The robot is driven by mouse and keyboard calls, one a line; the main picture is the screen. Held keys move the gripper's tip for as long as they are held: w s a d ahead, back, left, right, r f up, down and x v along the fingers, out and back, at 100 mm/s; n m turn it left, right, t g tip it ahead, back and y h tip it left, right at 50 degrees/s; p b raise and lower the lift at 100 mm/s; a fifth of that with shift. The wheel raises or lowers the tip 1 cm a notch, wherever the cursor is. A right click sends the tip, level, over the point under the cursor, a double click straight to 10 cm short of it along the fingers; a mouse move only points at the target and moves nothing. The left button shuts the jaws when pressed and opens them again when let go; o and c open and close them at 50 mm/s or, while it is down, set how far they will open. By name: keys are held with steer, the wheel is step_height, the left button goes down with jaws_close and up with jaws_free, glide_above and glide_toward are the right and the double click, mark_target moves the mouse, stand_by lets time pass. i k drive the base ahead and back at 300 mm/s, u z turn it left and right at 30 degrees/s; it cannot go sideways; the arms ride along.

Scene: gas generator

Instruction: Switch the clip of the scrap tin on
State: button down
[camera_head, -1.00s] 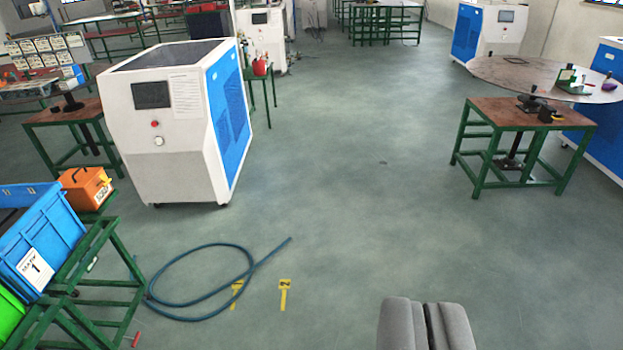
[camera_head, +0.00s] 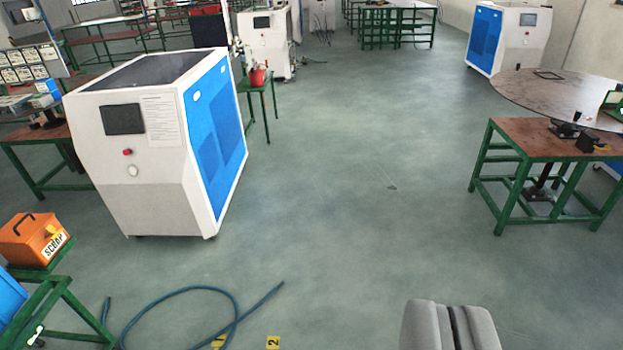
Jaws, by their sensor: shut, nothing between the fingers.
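The scrap tin (camera_head: 32,240) is an orange box with a black handle and a label reading "SCRAP". It sits on a green stand at the left edge of the view. Its clip cannot be made out at this distance. My gripper (camera_head: 455,308) is grey and shut, with nothing between its fingers. It shows at the bottom, right of centre, over open floor and well apart from the tin.
A white and blue machine (camera_head: 160,140) stands behind the tin. A blue hose (camera_head: 235,300) lies looped on the floor by yellow markers (camera_head: 273,342). A green-framed table (camera_head: 548,140) stands right. The middle floor is clear.

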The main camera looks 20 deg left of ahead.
mark_target(52, 231)
steer(key=i, duration=2.9)
steer(key=u, duration=2.85)
